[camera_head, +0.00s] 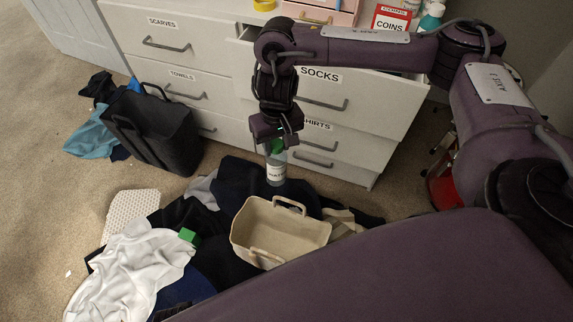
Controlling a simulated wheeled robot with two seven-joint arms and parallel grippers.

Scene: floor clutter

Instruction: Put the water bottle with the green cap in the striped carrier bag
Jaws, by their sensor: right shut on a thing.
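The clear water bottle (276,173) with a green cap and a white label hangs upright below my right gripper (275,142). The gripper is shut on it at the cap end. The bottle is above the dark clothes, just behind a beige open carrier (239,236) with two handles. I see no clear stripes on this carrier. I cannot tell which one is the striped carrier bag. My left gripper is out of view.
A white chest of drawers (215,60) labelled scarves, towels, socks and shirts stands behind. Dark clothes (235,180), a white cloth (130,270), a green block (188,236) and a white textured mat (130,208) lie on the carpet. Bare carpet (50,200) is at the left.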

